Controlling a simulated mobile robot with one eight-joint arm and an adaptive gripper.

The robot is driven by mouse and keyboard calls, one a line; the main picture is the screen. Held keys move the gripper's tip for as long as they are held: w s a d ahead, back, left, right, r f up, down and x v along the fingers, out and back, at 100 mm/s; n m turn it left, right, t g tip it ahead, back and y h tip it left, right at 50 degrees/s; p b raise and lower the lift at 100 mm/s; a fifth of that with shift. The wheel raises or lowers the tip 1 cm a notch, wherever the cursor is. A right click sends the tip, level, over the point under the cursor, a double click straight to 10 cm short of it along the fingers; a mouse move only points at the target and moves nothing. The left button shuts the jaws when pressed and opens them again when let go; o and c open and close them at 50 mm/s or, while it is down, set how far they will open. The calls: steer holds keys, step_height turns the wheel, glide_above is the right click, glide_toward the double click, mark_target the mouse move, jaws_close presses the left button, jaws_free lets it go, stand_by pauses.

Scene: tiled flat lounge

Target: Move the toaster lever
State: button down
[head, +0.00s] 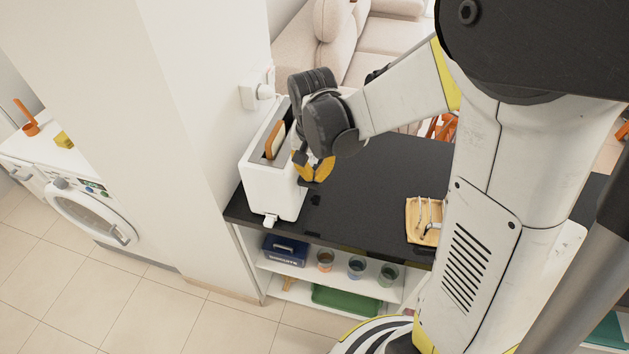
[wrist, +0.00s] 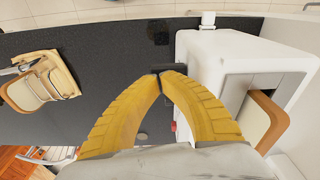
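The white toaster (head: 268,187) stands on the dark counter against the wall, with a slice of bread (head: 274,139) in its top slot. Its white lever (head: 271,220) sticks out low on the end nearest the counter's front edge. In the wrist view the toaster (wrist: 205,70) is at the right, and the lever (wrist: 208,18) shows at the top. My gripper (head: 310,178) is beside the toaster's long right side, apart from the lever. In the wrist view my gripper's yellow fingers (wrist: 166,74) meet at their dark tips with nothing between them.
A wall socket (head: 258,89) is behind the toaster. Shelves below hold a blue box (head: 285,250), several glasses and a green tray (head: 345,301). Floor left of the counter is clear.

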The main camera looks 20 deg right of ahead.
steer(key=s+f+b, duration=0.1)
steer(key=s+a+f+b, duration=0.1)
steer(key=f, duration=0.1)
steer(key=f+b, duration=0.1)
steer(key=b, duration=0.1)
steer(key=shift+s+a+f, duration=0.25)
steer(key=shift+s, duration=0.15)
stand_by(0.6)
steer(key=shift+r, duration=0.1)
step_height(320, 180, up, 8)
steer(key=shift+s+a, duration=0.2)
steer(key=shift+s, duration=0.2)
stand_by(0.5)
